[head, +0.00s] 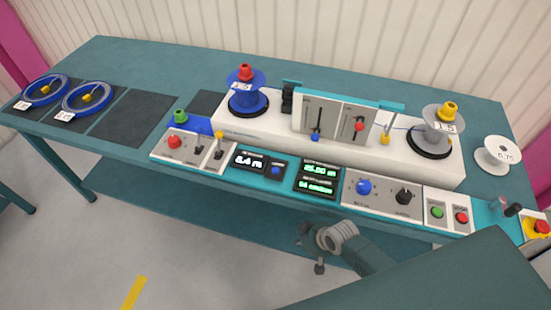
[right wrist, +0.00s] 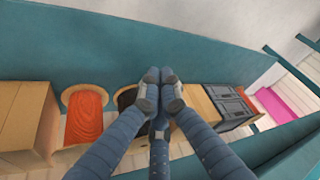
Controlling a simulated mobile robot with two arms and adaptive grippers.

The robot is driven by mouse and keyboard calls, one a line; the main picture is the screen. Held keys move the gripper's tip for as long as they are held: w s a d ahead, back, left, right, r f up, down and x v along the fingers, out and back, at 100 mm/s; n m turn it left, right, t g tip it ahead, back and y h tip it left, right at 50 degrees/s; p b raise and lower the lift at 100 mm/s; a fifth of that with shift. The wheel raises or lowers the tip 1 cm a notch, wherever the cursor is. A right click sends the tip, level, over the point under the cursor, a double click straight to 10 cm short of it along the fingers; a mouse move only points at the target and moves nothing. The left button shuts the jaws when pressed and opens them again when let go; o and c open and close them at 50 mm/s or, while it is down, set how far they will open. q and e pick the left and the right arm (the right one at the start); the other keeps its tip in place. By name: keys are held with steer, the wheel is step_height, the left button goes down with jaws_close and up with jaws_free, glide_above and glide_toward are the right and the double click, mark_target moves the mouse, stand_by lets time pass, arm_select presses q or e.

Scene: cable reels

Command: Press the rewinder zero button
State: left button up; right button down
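The rewinder (head: 380,148) is a white unit on the teal bench with a control strip along its front. A small blue button (head: 276,170) sits on a dark panel right of the display (head: 250,161) that reads about 8.4 m; its label is too small to read. My right gripper (head: 312,250) is below the bench's front edge, in front of the control strip and apart from every button. In the right wrist view its fingers (right wrist: 160,90) are together with nothing between them. My left gripper is not in view.
A blue reel (head: 247,98) and a grey-white reel (head: 436,128) sit on the unit. Nearby controls are a second display (head: 318,180), a blue knob (head: 364,187), a green button (head: 437,212) and a red button (head: 461,217). Blue cable coils (head: 66,82) lie at left.

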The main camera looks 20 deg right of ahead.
steer(key=w+a+r+n+y+p, duration=0.1)
steer(key=w+a+r+p, duration=0.1)
steer(key=r, duration=0.6)
steer(key=w+a+r+n+y+p, duration=0.1)
steer(key=w+a+r+p, duration=0.15)
steer(key=r, duration=0.65)
steer(key=w+a+r+n+y+p, duration=0.1)
steer(key=w+a+r, duration=0.15)
steer(key=r, duration=0.55)
step_height(320, 180, up, 8)
steer(key=t+y+p, duration=0.1)
steer(key=t, duration=0.1)
glide_above(278, 170)
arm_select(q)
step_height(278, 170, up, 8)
arm_select(e)
steer(key=shift+s+a+r+m, duration=0.1)
steer(key=shift+r+m, duration=0.25)
steer(key=shift+m, duration=0.05)
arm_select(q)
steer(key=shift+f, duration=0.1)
arm_select(e)
steer(key=shift+f, duration=0.1)
